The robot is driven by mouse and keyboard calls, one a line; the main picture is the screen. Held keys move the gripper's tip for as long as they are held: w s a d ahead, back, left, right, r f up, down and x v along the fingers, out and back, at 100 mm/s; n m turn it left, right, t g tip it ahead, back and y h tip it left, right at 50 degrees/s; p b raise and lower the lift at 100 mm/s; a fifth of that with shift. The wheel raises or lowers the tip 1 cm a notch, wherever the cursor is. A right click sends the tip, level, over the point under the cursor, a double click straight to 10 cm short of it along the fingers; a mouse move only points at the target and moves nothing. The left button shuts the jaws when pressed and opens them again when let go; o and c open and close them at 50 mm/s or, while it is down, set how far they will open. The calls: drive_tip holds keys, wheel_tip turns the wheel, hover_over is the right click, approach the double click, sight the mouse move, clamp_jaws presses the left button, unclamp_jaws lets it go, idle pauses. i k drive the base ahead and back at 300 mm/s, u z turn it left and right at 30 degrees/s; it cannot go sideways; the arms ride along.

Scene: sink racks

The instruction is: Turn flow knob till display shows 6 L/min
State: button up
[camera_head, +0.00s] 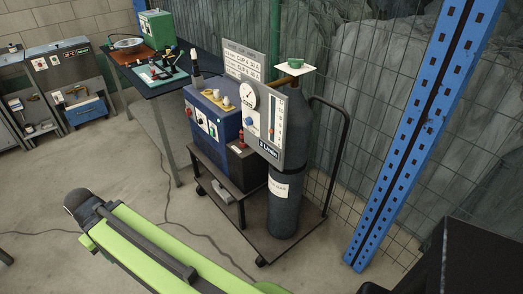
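A grey regulator panel (268,104) stands on a cart in front of a dark gas cylinder (285,206). It carries a round white gauge (248,95), a blue knob (250,121) below the gauge, and an upright flow tube (277,119) on the right. The small dark display (268,150) at the panel's bottom seems to read 2 L/min. My green arm crosses the lower left foreground, apart from the panel and cart. My gripper cannot be made out in this view.
A blue machine (212,116) sits on the cart (265,222) left of the panel. A blue perforated post (420,140) and wire fence stand to the right. A workbench (150,85) with tools is behind left. Open concrete floor lies in front, with a cable on it.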

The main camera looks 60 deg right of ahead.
sight(248, 122)
drive_tip(key=i, duration=3.5)
drive_tip(key=z, duration=1.7)
drive_tip(key=k, duration=0.15)
drive_tip(key=z, duration=2)
drive_tip(key=k, duration=0.75)
drive_tip(key=u, duration=0.2)
drive_tip(key=i, duration=0.8)
drive_tip(key=z, duration=0.1)
